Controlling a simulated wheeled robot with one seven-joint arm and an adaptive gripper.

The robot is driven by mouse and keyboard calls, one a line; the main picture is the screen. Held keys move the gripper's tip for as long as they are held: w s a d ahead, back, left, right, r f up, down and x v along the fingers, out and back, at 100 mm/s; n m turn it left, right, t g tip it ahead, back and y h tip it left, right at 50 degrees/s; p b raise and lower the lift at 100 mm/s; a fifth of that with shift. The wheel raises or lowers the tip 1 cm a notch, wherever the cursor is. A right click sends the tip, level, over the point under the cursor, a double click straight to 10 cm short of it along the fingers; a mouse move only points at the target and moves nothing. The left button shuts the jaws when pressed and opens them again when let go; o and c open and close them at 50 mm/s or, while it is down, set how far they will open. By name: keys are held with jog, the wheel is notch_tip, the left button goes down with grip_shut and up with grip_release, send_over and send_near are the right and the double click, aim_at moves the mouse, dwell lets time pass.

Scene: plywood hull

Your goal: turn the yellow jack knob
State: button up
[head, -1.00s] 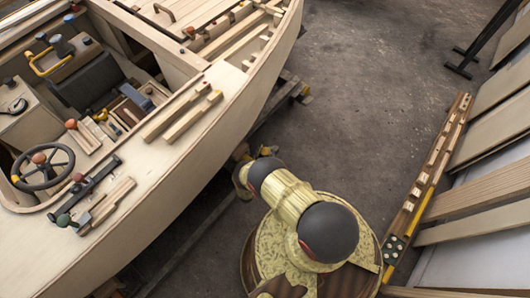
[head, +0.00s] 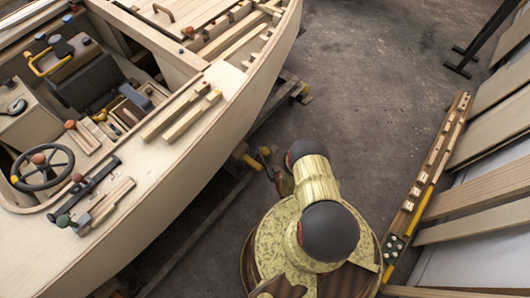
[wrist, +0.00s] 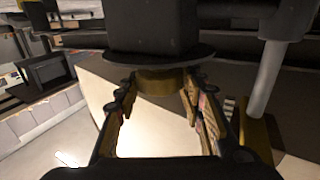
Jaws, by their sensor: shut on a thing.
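In the wrist view, a dull yellow-gold round knob (wrist: 160,84) sits under a wide black disc and a black block. My gripper (wrist: 160,91) has its two wood-coloured fingers on either side of the knob, shut on it at the tips. The contact at the far side of the knob is hidden. In the head view, my arm reaches to the floor area beside the hull. A small yellow part (head: 243,155) shows just under the hull's edge, left of my arm; I cannot tell whether it is the same knob.
The pale plywood hull (head: 190,150) fills the left. A grey post (wrist: 265,78) on a yellow foot (wrist: 258,140) stands at the right in the wrist view. A long timber with a yellow level (head: 423,205) lies at the right.

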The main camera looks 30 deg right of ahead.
jog(key=shift+d+n+g+y, duration=0.1)
jog(key=shift+n+g+y, duration=0.25)
jog(key=shift+n+y, duration=1.7)
jog(key=shift+d+n+g+y, duration=0.1)
jog(key=shift+n+g+y, duration=0.25)
jog(key=shift+n+y, duration=1.65)
jog(key=shift+w+m+y, duration=0.1)
jog(key=shift+m+y, duration=0.65)
jog(key=shift+y, duration=0.2)
jog(key=o, duration=1.2)
jog(key=shift+a, duration=0.1)
jog(key=v, duration=1.2)
